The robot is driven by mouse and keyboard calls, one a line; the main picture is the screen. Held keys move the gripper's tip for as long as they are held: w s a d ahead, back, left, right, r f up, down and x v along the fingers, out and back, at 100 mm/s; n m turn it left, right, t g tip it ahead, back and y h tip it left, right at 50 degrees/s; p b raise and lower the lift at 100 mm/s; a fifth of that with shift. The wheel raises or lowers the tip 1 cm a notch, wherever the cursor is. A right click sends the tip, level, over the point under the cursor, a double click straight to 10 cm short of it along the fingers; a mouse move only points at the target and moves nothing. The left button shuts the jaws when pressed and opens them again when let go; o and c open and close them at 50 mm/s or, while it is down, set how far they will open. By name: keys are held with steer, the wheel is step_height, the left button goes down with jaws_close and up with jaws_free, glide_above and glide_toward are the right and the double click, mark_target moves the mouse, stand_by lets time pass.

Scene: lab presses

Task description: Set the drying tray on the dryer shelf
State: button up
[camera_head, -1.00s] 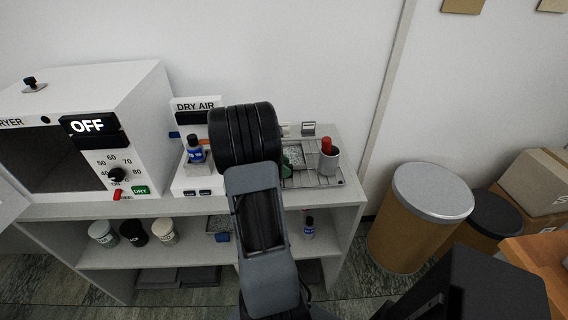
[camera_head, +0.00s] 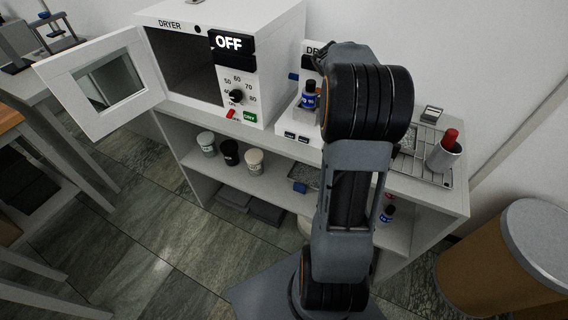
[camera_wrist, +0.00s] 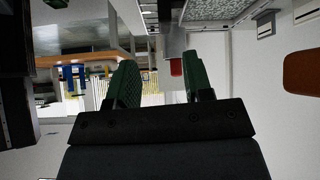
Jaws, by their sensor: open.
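The white dryer (camera_head: 272,87) stands on the counter, its display reading OFF. Its door (camera_head: 105,82) is swung open to the left, and the chamber (camera_head: 180,65) looks dark; no shelf can be made out inside. A speckled tray lies on the counter, mostly hidden behind my arm in the head view, and it shows at the top of the wrist view (camera_wrist: 215,8). Another speckled tray with a blue tab (camera_head: 300,187) is on the lower shelf. I cannot tell which is the drying tray. My gripper (camera_wrist: 160,85) is open and empty, its green fingers apart; the head view hides it.
A grey cup (camera_head: 444,157) with a red-topped item stands on a rack at the counter's right. A blue-capped bottle (camera_head: 309,97) stands on the dry air unit. Jars (camera_head: 230,152) line the lower shelf. A drum (camera_head: 510,250) stands at right; floor (camera_head: 150,210) is clear at left.

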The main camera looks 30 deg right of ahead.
steer(key=s+a+f+n+t+y, duration=0.1)
steer(key=a+n+t, duration=0.4)
steer(key=a+n, duration=0.8)
steer(key=s+a+f+n+t+y, duration=0.2)
steer(key=s+a+n+t+y, duration=0.1)
steer(key=a+n, duration=1)
steer(key=a+t+y, duration=0.1)
steer(key=a, duration=0.4)
steer(key=shift+a+n+t, duration=0.2)
steer(key=shift+n+t, duration=0.2)
steer(key=shift+s+a, duration=0.2)
steer(key=shift+c, duration=0.4)
steer(key=shift+a+n, duration=0.15)
steer(key=shift+n, duration=0.15)
